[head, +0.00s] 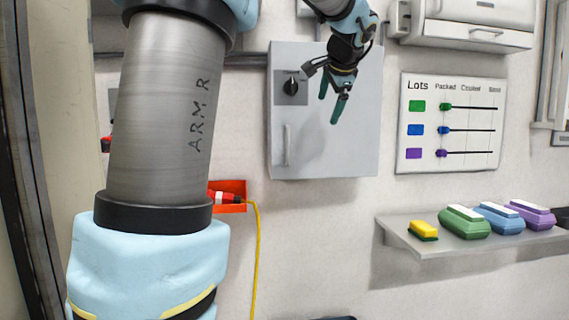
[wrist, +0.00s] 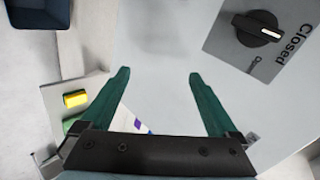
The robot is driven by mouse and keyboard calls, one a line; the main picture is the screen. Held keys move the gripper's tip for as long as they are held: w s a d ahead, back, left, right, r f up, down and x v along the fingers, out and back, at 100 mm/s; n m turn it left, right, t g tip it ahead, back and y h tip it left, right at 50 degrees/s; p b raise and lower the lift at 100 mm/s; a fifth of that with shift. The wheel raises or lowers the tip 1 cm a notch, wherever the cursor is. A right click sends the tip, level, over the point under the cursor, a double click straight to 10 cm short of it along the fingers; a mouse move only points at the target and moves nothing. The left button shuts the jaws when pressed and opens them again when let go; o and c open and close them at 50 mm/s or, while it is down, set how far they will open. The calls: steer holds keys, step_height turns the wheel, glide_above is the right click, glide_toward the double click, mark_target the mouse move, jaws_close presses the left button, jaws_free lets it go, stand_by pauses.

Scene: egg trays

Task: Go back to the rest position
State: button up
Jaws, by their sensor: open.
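My gripper (head: 331,98) hangs in front of the grey wall cabinet (head: 325,150) in the head view, with its two green fingers pointing down. The fingers are apart and nothing is between them. In the wrist view my gripper (wrist: 160,88) also shows open and empty, with the pale cabinet face behind it. The cabinet's black rotary knob (head: 291,87) is left of my gripper; in the wrist view the knob (wrist: 257,28) sits by the word "Closed". The cabinet door is shut.
A shelf (head: 470,246) at the right holds a yellow sponge (head: 424,231) and green, blue and purple egg boxes. A "Lots" board (head: 450,165) hangs above it. A red holder (head: 236,186) with a yellow cord is left of centre. A dark blue bin (wrist: 38,10) shows in the wrist view.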

steer(key=s+a+f+n+g, duration=0.25)
steer(key=a+f, duration=0.25)
steer(key=f, duration=0.7)
steer(key=s+a+f+n+g, duration=0.2)
steer(key=s+a+f+n, duration=0.1)
steer(key=s+f, duration=0.4)
steer(key=s+a+f+n+g, duration=0.2)
steer(key=s+a+f+n, duration=0.2)
steer(key=s+f, duration=0.3)
steer(key=s+a+f+n+g+h, duration=0.1)
steer(key=s+a+f+n+g, duration=0.1)
steer(key=s+a+f, duration=0.4)
step_height(320, 180, down, 4)
steer(key=shift+s+f+n, duration=0.2)
steer(key=shift+s+n, duration=0.35)
steer(key=shift+n, duration=0.2)
steer(key=shift+a, duration=0.1)
